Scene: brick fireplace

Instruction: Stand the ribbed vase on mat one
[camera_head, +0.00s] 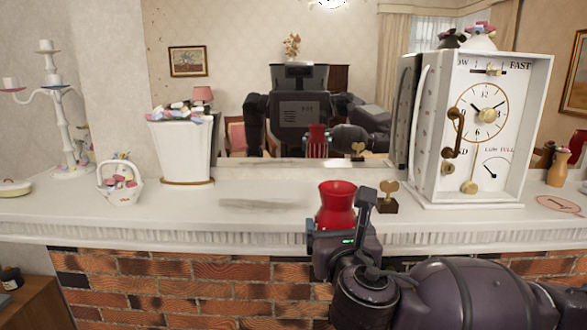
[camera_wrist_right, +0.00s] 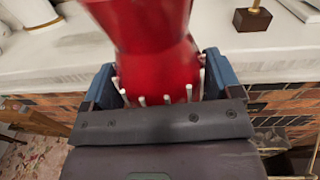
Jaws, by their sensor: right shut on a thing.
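The ribbed vase (camera_head: 337,204) is red with a flared top, and white ribs show low on it in the right wrist view (camera_wrist_right: 150,45). My right gripper (camera_head: 340,228) is shut on its lower part and holds it roughly upright at the mantel's front edge. The blue fingers (camera_wrist_right: 160,88) stand on either side of the vase. Its base is hidden by the gripper. Mat one (camera_head: 558,203), a flat pinkish oval with a mark like a 1, lies at the mantel's right end, well right of the vase. My left gripper shows only possibly as a mirror reflection.
A small heart-shaped ornament (camera_head: 387,205) stands close right of the vase. A large white clock (camera_head: 490,190) stands between vase and mat. A white planter (camera_head: 183,155) and basket (camera_head: 122,188) stand left on the mantel (camera_head: 260,225).

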